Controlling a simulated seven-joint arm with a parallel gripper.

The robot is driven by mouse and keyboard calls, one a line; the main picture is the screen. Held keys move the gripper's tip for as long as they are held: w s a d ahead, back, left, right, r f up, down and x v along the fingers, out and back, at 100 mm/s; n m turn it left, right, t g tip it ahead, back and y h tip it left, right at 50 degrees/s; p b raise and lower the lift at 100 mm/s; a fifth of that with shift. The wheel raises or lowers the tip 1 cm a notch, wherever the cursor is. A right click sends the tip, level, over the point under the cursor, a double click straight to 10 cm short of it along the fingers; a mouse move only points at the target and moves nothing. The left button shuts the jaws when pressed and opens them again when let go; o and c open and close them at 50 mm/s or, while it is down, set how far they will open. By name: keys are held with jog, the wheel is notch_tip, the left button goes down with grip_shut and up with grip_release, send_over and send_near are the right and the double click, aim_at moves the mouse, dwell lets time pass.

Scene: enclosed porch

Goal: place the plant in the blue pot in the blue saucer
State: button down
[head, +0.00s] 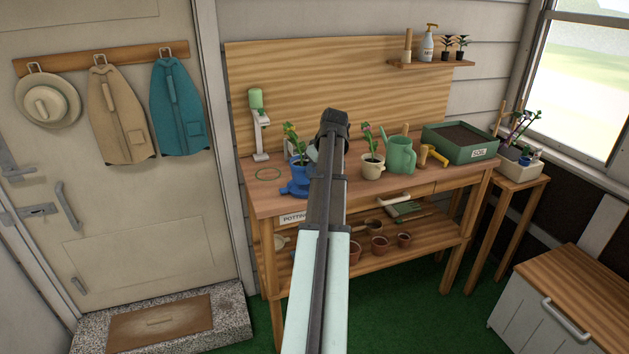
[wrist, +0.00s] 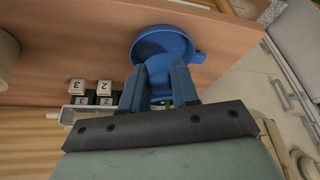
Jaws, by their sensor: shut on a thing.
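In the wrist view my gripper (wrist: 159,69) is shut on the blue pot (wrist: 160,88), with a finger on each side. The saucer (wrist: 163,43) shows just beyond the fingertips. The pot overlaps the saucer's near edge in both views; I cannot tell whether they touch. My arm hides most of the gripper in the head view.
A cream pot with a plant (head: 372,167), a green watering can (head: 400,156) and a soil tray (head: 461,142) stand to the right. Number blocks (wrist: 90,86) are near the gripper. The bench's front edge is close to the saucer.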

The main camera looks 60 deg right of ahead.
jog(key=shift+f, duration=1.8)
jog(key=shift+f, duration=0.15)
jog(key=c, duration=0.8)
grip_release()
jog(key=shift+c, duration=0.2)
jog(key=v, duration=1.2)
